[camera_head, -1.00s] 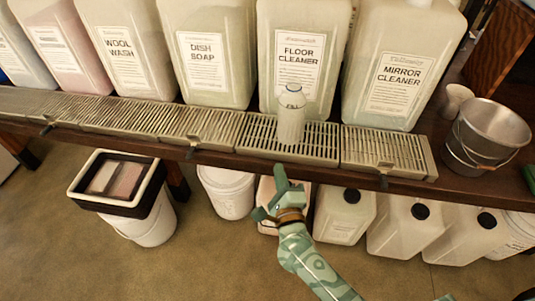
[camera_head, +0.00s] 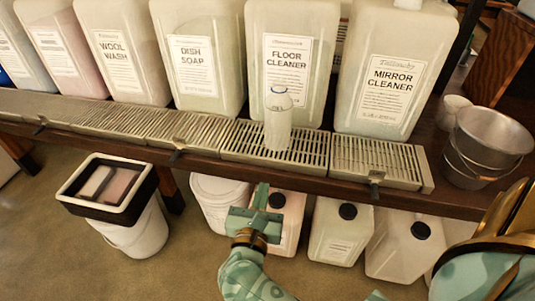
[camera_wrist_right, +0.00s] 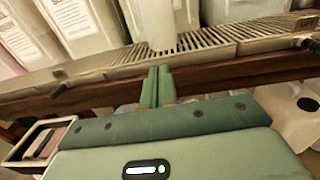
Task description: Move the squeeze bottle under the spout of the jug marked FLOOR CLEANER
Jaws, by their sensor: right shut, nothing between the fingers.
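The squeeze bottle (camera_head: 278,124) is pale and translucent. It stands upright on the slatted drip tray (camera_head: 310,148), directly in front of the jug marked FLOOR CLEANER (camera_head: 312,28). The jug's spout is hidden, so I cannot tell how the bottle lines up with it. My right gripper (camera_head: 262,190) is shut and empty, below the shelf's front edge and apart from the bottle. In the right wrist view its fingers (camera_wrist_right: 157,85) are together, with the bottle (camera_wrist_right: 157,25) beyond them on the tray. My left gripper is not in view.
DISH SOAP (camera_head: 200,20) and MIRROR CLEANER (camera_head: 390,40) jugs flank the jug. A metal bucket (camera_head: 490,145) stands at the shelf's right end. White containers (camera_head: 340,235) stand below the shelf. A bucket (camera_head: 140,230) with a black-rimmed tray is at the left.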

